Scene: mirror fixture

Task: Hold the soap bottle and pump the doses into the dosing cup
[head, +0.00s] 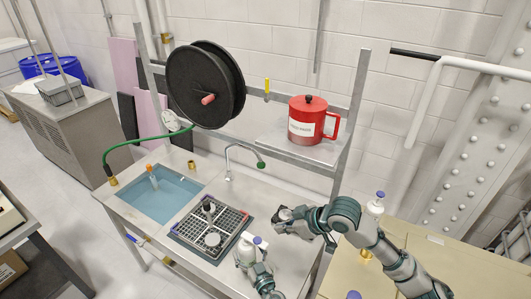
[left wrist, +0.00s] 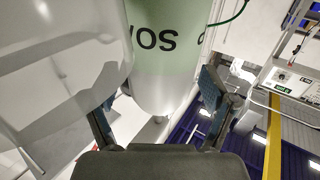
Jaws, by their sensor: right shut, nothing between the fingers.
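A gap shows beside the left finger. My right gripper (head: 281,224) is shut and empty, low over the counter right of the bottle. A small round white item (head: 212,239) on the rack may be the dosing cup.
The dark rack (head: 190,238) with a black-topped item (head: 208,207) lies left of the bottle. Behind are a blue-green basin (head: 170,203) and a tap (head: 240,148). A red jug (head: 307,120) stands on a shelf. More purple-topped bottles (head: 375,206) stand at right.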

